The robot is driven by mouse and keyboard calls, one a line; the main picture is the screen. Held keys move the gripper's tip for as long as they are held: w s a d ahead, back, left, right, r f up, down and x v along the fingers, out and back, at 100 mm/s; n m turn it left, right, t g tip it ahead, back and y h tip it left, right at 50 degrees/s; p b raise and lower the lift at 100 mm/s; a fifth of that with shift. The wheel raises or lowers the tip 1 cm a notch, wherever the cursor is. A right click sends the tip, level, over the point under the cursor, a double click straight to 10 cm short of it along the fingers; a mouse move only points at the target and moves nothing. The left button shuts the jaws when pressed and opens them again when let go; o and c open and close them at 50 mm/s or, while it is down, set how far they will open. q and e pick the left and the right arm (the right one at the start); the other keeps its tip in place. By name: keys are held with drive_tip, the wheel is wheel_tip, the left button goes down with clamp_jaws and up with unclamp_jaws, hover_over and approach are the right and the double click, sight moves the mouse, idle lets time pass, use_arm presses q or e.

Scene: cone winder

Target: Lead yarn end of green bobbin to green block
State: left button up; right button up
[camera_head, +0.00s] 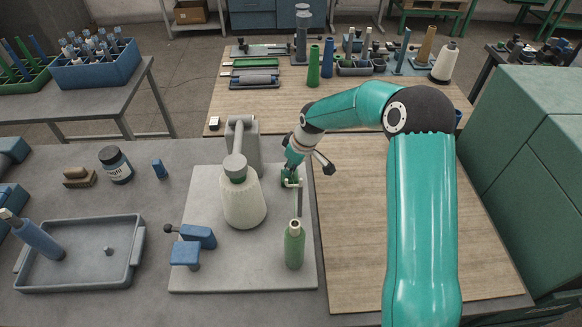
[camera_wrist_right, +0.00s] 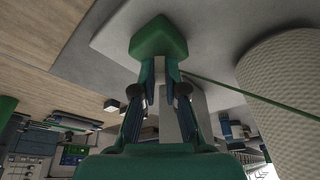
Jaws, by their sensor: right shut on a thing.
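The green bobbin (camera_head: 294,246) stands upright at the front right of the grey plate. My right gripper (camera_head: 290,173) points down beyond it, right of the large cream cone (camera_head: 242,198). In the right wrist view, the fingers of my right gripper (camera_wrist_right: 163,78) are close to the green block (camera_wrist_right: 158,38), which shows just past the fingertips. A green yarn (camera_wrist_right: 235,89) runs from the fingers past the pale cone (camera_wrist_right: 285,90). The yarn end itself is hidden between the fingers. Whether the fingers touch the block, I cannot tell. My left gripper is out of view.
A grey winder arm (camera_head: 243,145) stands behind the cone. A blue block (camera_head: 185,253) and a blue clamp part (camera_head: 198,237) lie left of the bobbin on the plate. A grey tray (camera_head: 82,275) is farther left. The wooden surface (camera_head: 350,220) right of the plate is clear.

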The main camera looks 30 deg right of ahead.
drive_tip(key=shift+f+b, duration=0.6)
drive_tip(key=shift+b, duration=0.3)
idle(0.9)
drive_tip(key=o, duration=1.2)
drive_tip(key=shift+r, duration=0.15)
drive_tip(key=shift+r+p, duration=2.25)
drive_tip(key=shift+r, duration=1.4)
